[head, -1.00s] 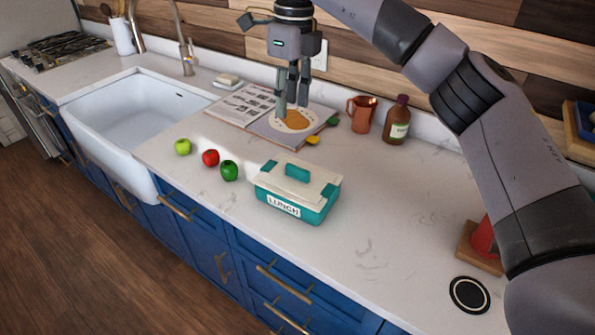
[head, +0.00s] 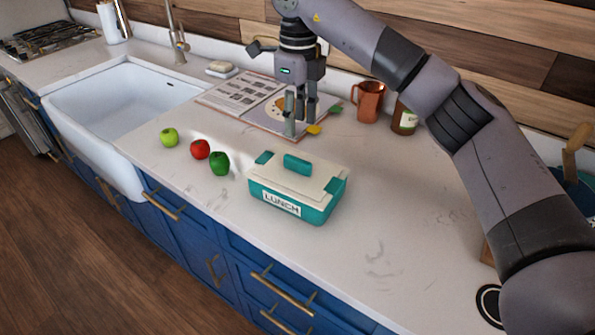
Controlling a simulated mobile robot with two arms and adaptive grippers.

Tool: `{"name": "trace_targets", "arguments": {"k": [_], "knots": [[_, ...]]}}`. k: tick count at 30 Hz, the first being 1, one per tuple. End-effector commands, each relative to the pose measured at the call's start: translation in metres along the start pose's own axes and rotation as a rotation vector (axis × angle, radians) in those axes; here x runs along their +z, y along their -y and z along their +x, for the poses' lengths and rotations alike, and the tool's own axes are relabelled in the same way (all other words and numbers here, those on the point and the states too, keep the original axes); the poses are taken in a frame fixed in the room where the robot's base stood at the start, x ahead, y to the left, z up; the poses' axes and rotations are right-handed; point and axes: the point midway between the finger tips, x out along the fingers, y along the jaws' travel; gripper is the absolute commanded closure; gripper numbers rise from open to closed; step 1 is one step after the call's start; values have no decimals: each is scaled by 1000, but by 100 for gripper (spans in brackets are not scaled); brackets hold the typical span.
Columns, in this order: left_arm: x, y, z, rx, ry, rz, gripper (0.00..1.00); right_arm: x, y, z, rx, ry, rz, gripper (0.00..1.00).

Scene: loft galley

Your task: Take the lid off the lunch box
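The teal lunch box (head: 318,212) stands on the counter in the head view, with a "LUNCH" label on its front. Its cream lid (head: 275,178) lies on top, with a teal handle (head: 298,164) in the middle and teal pieces at both ends. My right gripper (head: 300,122) points down above the counter, behind the lunch box as seen from here. Its fingers are apart with nothing between them, and it does not touch the lid. My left gripper is not in view.
A green-yellow apple (head: 170,138), a red apple (head: 200,149) and a dark green pepper (head: 219,163) sit left of the box. An open book (head: 238,97) lies behind. A copper mug (head: 369,102) and brown bottle (head: 404,120) stand back right. The counter right of the box is clear.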

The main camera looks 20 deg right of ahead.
Motion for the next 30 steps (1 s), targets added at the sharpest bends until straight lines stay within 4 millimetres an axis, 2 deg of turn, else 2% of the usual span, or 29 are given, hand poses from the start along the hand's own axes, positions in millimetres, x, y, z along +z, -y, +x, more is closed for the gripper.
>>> {"name": "trace_targets", "arguments": {"k": [3,9,16,20,24,30], "knots": [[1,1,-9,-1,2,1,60,-1,0,25,2,-5,0,62],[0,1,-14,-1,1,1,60,-1,0,54,0,-3,0,62],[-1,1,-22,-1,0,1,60,-1,-2,70,1,-3,-1,62],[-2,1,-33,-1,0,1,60,-3,-6,90,2,-5,-1,62],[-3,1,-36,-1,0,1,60,-2,-5,107,1,-2,0,62],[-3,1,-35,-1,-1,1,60,-2,-4,113,-1,0,0,62]]}}
